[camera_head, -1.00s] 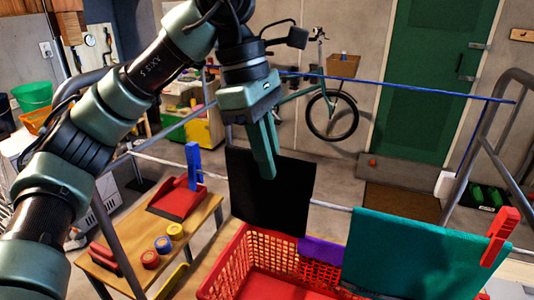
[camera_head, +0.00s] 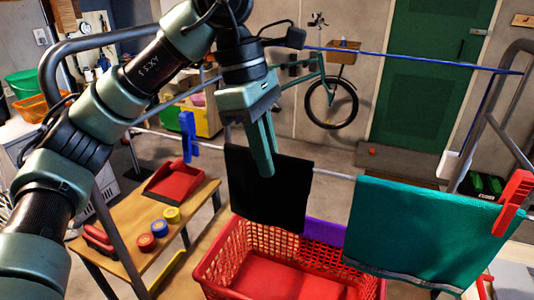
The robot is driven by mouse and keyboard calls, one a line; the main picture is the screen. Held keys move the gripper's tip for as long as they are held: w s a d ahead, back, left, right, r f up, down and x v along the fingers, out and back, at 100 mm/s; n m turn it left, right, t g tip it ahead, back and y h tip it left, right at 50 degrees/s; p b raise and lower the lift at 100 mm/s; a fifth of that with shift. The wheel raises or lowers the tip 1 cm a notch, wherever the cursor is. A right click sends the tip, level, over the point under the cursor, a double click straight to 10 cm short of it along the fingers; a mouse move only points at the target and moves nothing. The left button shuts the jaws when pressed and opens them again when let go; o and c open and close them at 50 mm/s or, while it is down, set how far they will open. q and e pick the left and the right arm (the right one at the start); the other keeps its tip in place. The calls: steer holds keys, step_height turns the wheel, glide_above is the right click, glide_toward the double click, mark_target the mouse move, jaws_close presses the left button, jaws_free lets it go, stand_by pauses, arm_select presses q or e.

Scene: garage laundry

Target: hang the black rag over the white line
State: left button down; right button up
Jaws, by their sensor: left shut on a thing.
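The black rag (camera_head: 275,195) hangs down from my left gripper (camera_head: 262,170). The gripper is shut on it near the middle of its upper edge. The rag's upper edge is level with the white line (camera_head: 335,174), which comes out at the rag's right side. The gripper and rag hide whether cloth lies behind the line. The rag's lower edge hangs over the back of the red basket. My right gripper is out of view.
A teal towel (camera_head: 420,235) hangs on the right, with a red peg (camera_head: 513,200). A blue peg (camera_head: 188,137) is on the line at left. The red basket (camera_head: 240,265) stands below, with a purple cloth (camera_head: 325,231) at its back. A wooden bench (camera_head: 200,195) holds a red dustpan.

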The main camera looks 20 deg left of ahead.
arm_select(q)
steer(key=c, duration=1.4)
jaws_free()
steer(key=shift+o, duration=0.2)
steer(key=p+v, duration=0.1)
steer(key=v, duration=0.6)
steer(key=shift+a+r, duration=0.1)
steer(key=shift+r, duration=0.3)
